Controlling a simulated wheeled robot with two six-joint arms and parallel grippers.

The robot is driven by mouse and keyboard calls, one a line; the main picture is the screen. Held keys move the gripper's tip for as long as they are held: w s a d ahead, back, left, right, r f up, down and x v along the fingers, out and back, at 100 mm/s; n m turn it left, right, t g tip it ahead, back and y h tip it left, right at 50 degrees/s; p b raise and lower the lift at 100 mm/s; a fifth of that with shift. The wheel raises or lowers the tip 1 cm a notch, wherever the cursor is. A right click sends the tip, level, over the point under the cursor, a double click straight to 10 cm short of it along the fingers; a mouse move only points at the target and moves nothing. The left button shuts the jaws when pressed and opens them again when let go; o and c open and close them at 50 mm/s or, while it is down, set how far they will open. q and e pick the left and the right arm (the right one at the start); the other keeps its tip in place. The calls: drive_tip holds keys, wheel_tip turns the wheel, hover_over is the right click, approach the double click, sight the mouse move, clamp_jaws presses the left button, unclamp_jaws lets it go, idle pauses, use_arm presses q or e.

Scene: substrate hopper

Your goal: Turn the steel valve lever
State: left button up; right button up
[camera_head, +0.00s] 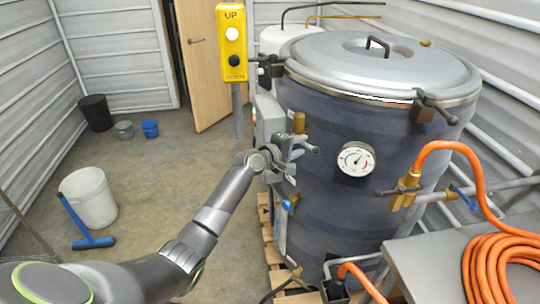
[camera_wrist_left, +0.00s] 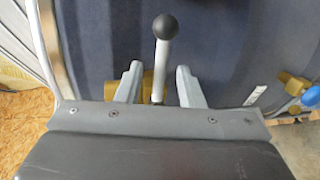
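The steel valve lever (camera_wrist_left: 158,70) is a thin grey rod with a black ball knob, standing out from the dark tank beside brass fittings. In the head view the lever's dark knob (camera_head: 313,149) shows just right of my left gripper (camera_head: 290,152), at the tank's left side. In the left wrist view my left gripper (camera_wrist_left: 160,82) is open, with one finger on each side of the lever. Gaps show between the rod and both fingers. The knob reaches past the fingertips in the picture. The lever's base is partly hidden by the gripper. My right gripper is in neither view.
The tank (camera_head: 400,220) has a gauge (camera_head: 356,159) and a clamped lid (camera_head: 370,62). A yellow UP control box (camera_head: 232,42) stands behind my left gripper. An orange hose (camera_head: 490,262) lies on a grey table at right. The floor at left is mostly open around a white bucket (camera_head: 90,198).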

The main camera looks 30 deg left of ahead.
use_arm(q)
drive_tip(key=b+v, duration=0.1)
drive_tip(key=v, duration=1.1)
drive_tip(key=shift+s, duration=0.3)
drive_tip(key=s+a+f+m+g+y+b, duration=0.1)
drive_tip(key=s+a+f+y, duration=0.15)
drive_tip(key=f, duration=0.75)
drive_tip(key=s+a+f+g+y, duration=0.1)
drive_tip(key=s+a+f+g, duration=0.15)
drive_tip(key=f, duration=0.75)
drive_tip(key=s+a+f+m+g+y+b, duration=0.1)
drive_tip(key=s+a+f+y, duration=0.15)
drive_tip(key=f, duration=0.85)
drive_tip(key=s+a+f+m+g+y, duration=0.1)
drive_tip(key=s+f+m+g, duration=0.3)
drive_tip(key=s+f, duration=1.35)
drive_tip(key=s+d+f+m+g, duration=0.1)
drive_tip(key=s+f, duration=0.4)
drive_tip(key=s, duration=0.5)
drive_tip(key=s+d+f+m+g+b, duration=0.1)
drive_tip(key=s+d+f+m+g, duration=0.1)
drive_tip(key=s, duration=0.7)
drive_tip(key=s+d+f+m+g+b, duration=0.1)
drive_tip(key=s+d+f+m+g, duration=0.1)
drive_tip(key=s+f, duration=0.6)
drive_tip(key=s+d+m, duration=0.1)
drive_tip(key=s+m, duration=0.1)
drive_tip(key=shift+s+d, duration=0.3)
drive_tip(key=shift+s, duration=0.05)
